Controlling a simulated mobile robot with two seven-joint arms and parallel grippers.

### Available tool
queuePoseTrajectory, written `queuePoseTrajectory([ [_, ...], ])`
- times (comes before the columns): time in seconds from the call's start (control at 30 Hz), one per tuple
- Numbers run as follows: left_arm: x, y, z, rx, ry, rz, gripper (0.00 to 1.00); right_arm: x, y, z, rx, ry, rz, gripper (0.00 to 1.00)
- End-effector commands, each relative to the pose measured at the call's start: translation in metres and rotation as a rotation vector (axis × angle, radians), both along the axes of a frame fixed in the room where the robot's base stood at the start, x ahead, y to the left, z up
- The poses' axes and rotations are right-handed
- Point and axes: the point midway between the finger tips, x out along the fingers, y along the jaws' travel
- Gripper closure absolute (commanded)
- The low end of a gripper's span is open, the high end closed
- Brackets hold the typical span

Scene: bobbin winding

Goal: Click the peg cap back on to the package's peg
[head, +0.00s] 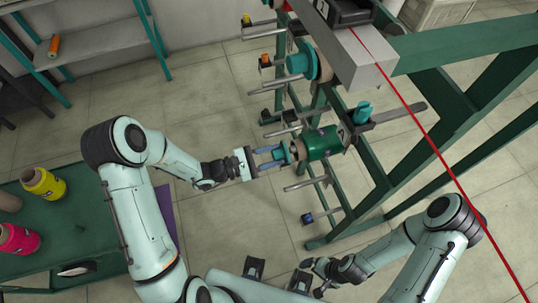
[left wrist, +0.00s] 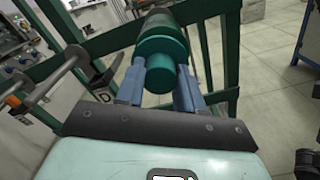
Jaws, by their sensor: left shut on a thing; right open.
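The teal peg cap (head: 281,154) is between the fingers of my left gripper (head: 272,158), which is shut on it. In the left wrist view the round cap (left wrist: 162,55) faces me, with a blue finger on each side of its narrower end (left wrist: 158,78). The green package (head: 322,142) sits on the rack just right of the cap, with a brown tube end (head: 298,149) showing between them. The package's peg is hidden, so I cannot tell whether the cap is seated. My right gripper (head: 318,288) is open and empty, low in the head view.
The green rack (head: 375,175) carries several bare pegs, such as one (head: 306,183) below the package. A red thread (head: 440,155) crosses at the right. A green table (head: 75,215) with yellow (head: 44,184) and pink (head: 18,238) cones stands at the left.

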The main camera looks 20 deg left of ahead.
Motion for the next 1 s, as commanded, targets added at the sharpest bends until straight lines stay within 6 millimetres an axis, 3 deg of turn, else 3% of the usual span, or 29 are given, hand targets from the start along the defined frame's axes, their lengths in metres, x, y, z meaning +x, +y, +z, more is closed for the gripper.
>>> queuePoseTrajectory([
  [1.0, 0.009, -0.014, 0.0, 0.0, 0.0, 0.0, 0.99, -0.002, 0.0, -0.004, 0.0, 0.002, 0.0, 0.0],
])
